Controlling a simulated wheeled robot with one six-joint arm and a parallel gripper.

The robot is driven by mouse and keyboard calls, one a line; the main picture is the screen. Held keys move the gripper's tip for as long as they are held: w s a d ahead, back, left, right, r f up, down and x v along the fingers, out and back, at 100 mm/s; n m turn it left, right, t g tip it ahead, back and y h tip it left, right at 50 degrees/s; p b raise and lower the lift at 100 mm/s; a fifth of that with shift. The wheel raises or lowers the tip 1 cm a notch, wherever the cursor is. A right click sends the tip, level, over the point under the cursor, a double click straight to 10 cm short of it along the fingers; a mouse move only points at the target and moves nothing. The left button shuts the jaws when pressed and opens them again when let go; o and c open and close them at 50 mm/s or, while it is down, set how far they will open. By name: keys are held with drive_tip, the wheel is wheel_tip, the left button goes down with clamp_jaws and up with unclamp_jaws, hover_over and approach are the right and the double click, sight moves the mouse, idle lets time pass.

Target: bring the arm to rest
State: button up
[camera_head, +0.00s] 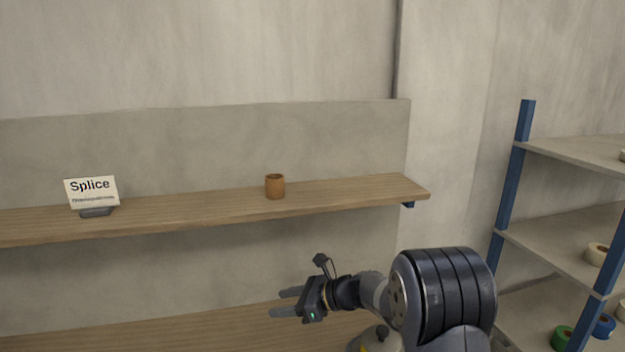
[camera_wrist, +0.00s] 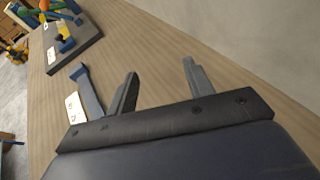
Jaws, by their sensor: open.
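My gripper (camera_head: 286,302) points left in the head view, above the lower wooden surface. Its two fingers are apart and nothing is between them. In the wrist view my gripper (camera_wrist: 158,88) shows its open fingers over the wooden bench (camera_wrist: 150,50). My arm comes in from the lower right of the head view, bent at a large dark joint.
A wooden shelf (camera_head: 180,211) holds a brown cup (camera_head: 275,187) and a "Splice" sign (camera_head: 91,192). Blue-post shelving (camera_head: 511,188) with tape rolls (camera_head: 597,254) stands right. In the wrist view a blue piece with a label (camera_wrist: 88,92) and a dark board (camera_wrist: 72,47) lie left of the fingers.

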drive_tip(key=shift+n+g, duration=0.8)
drive_tip(key=shift+g, duration=0.1)
drive_tip(key=a+f, duration=0.1)
drive_tip(key=f, duration=0.2)
drive_tip(key=a+f+p, duration=0.1)
drive_tip(key=a+f, duration=0.3)
drive_tip(key=f, duration=0.1)
drive_tip(key=shift+s+a+f+p, duration=0.25)
drive_tip(key=shift+s+f+p, duration=0.05)
drive_tip(key=shift+s+p, duration=0.1)
drive_tip(key=shift+f, duration=0.8)
drive_tip(key=shift+d, duration=0.1)
